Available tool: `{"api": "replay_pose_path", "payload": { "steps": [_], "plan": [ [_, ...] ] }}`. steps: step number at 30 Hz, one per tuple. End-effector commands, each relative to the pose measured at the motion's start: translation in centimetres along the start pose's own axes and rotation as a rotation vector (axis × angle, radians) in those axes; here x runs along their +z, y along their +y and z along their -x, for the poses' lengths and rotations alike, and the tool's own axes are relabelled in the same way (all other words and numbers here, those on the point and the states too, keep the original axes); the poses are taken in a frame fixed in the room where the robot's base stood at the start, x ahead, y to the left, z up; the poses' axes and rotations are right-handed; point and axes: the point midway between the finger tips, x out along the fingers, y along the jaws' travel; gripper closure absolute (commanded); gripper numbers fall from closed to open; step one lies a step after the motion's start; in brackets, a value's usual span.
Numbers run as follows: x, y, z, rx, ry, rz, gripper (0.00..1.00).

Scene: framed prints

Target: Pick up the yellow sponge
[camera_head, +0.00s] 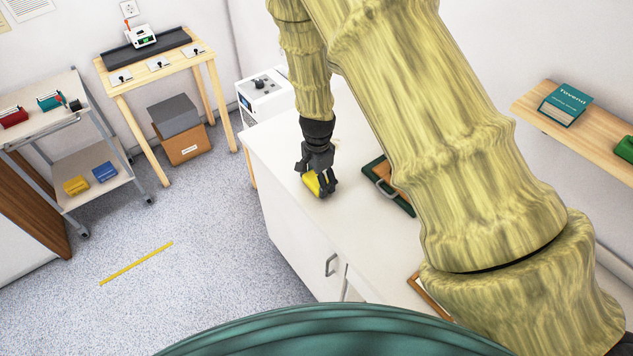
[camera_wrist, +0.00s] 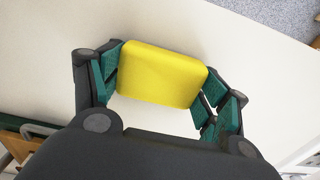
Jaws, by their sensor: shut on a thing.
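The yellow sponge (camera_head: 312,184) is between the fingers of my gripper (camera_head: 318,180), over the white counter (camera_head: 285,150). In the wrist view the sponge (camera_wrist: 160,75) is a bright yellow block with rounded edges. The green finger pads of my gripper (camera_wrist: 164,86) press on its left and right ends. My gripper is shut on it and points down. I cannot tell whether the sponge touches the counter or is slightly above it. Part of it is hidden by the fingers in the head view.
A green-edged framed item with a grey handle (camera_head: 384,184) lies right of my gripper. A white box-shaped device (camera_head: 263,97) stands behind. A wooden shelf (camera_head: 600,140) with a teal book (camera_head: 565,104) is at right. The counter's left edge is near my gripper.

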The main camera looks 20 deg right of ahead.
Motion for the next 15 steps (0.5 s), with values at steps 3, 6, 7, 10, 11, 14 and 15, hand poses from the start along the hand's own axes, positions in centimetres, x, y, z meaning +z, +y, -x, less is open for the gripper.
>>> {"api": "replay_pose_path", "payload": {
  "steps": [3, 6, 7, 10, 11, 14, 15],
  "plan": [
    [0.0, 0.0, 0.1, 0.0, 0.0, 0.0, 0.37],
    [0.0, 0.0, 0.5, 0.0, 0.0, 0.0, 0.37],
    [0.0, 0.0, 0.7, 0.0, 0.0, 0.0, 0.37],
    [0.0, 0.0, 1.6, 0.0, 0.0, -0.001, 0.37],
    [0.0, 0.0, 1.9, 0.0, 0.0, -0.001, 0.37],
    [0.0, 0.0, 3.0, 0.0, 0.0, -0.001, 0.37],
    [0.0, 0.0, 3.5, 0.0, 0.0, 0.0, 0.37]
  ]
}}
